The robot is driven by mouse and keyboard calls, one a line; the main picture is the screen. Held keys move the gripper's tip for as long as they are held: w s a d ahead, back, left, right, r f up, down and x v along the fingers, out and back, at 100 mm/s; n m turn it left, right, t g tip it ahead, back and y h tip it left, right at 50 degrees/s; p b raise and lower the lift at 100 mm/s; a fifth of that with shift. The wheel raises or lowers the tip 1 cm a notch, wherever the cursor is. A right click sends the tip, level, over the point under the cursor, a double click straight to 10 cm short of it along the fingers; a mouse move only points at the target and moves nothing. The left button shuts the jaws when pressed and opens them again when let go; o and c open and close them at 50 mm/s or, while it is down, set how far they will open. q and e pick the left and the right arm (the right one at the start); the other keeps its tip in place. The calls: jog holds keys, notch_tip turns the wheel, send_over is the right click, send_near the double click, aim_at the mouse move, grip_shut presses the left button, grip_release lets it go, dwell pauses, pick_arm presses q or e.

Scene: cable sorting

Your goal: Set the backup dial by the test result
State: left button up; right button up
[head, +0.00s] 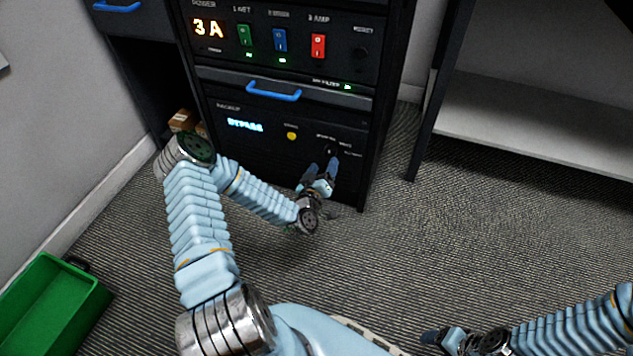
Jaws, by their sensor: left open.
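The backup panel (262,150) is low on the black rack, with a lit display (245,126) reading BYPASS and a yellow button (291,135). A dark dial (329,149) is at the panel's right; its pointer setting is too small and partly hidden to read. My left gripper (321,166) is open, with its fingertips just below and in front of the dial; I cannot tell if they touch it. My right gripper (432,338) is low at the right, away from the rack, and its jaw state is unclear.
Above, the power panel shows 3A (207,28) with green (245,36), blue (280,40) and red (318,46) switches. A blue drawer handle (273,91) sticks out. A green bin (50,305) stands at lower left. The carpet right of the rack is clear.

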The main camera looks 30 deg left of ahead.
pick_arm(q)
jog(key=v, duration=0.8)
jog(key=shift+s, duration=0.2)
jog(key=shift+r, duration=0.1)
jog(key=s+d+f+m+g+h+p, duration=0.25)
jog(key=d+m+g+h+p, duration=0.45)
jog(key=d, duration=0.8)
jog(key=s+d+g+h+p, duration=0.1)
jog(key=s+d+g, duration=0.2)
jog(key=s, duration=0.4)
jog(key=s+d+m+g+p, duration=0.1)
jog(key=s+d+g, duration=0.3)
jog(key=s+g, duration=0.2)
jog(key=shift+s+d+h, duration=0.15)
jog(key=shift+s+h, duration=0.25)
jog(key=shift+s, duration=0.3)
jog(key=shift+r, duration=0.15)
